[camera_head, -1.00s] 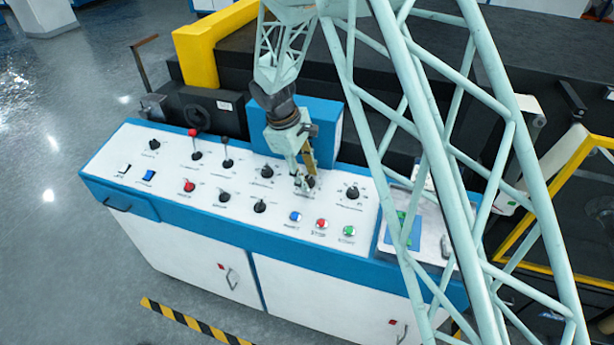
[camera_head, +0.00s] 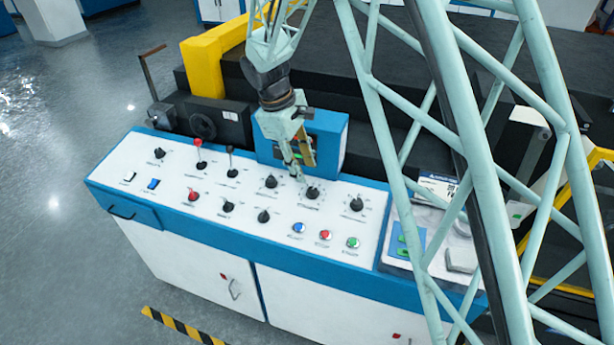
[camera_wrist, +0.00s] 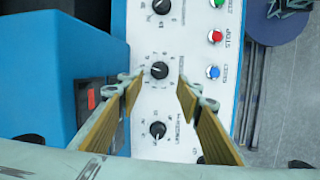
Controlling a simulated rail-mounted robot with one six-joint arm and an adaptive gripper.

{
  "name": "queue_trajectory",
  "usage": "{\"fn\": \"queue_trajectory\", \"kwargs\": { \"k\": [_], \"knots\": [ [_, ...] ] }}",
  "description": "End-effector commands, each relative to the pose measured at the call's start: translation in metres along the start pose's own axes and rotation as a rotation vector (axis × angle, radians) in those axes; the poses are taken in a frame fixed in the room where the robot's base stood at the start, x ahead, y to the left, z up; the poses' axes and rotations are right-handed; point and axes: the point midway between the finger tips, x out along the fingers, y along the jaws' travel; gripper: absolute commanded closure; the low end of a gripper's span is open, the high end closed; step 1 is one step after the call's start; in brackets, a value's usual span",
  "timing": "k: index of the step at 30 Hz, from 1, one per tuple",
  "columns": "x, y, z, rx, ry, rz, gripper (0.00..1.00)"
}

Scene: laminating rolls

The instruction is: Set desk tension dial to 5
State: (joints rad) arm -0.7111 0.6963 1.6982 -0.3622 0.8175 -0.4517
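A white sloped control desk (camera_head: 120,178) with blue edges holds several black dials. The printed names are too small to read, so I cannot tell which is the tension dial. My gripper (camera_head: 297,177) is above the desk, just beside the black middle dial (camera_head: 313,193) of the back row. In the wrist view my gripper (camera_wrist: 158,88) is open and empty, its two fingers spread. That middle dial (camera_wrist: 159,70) shows between and just beyond the fingertips, apart from them. Its pointer setting is not readable. Another dial (camera_wrist: 158,129) lies nearer, between the fingers.
A third dial (camera_head: 357,203) is to the right. Blue (camera_head: 299,228), red (camera_head: 325,235) and green (camera_head: 352,242) buttons line the front. Levers (camera_head: 200,155) stand at the left. A blue box (camera_head: 328,135) rises close behind my gripper.

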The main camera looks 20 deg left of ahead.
Motion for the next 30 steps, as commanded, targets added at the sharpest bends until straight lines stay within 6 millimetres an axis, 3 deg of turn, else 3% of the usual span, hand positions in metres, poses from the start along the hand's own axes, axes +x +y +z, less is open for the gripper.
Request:
{"fn": "queue_trajectory", "kwargs": {
  "k": [9,30],
  "knots": [
    [-0.025,0.000,0.001,0.000,-0.001,0.000,0.68],
    [-0.029,0.001,0.003,0.004,0.000,0.000,0.68]
  ]
}}
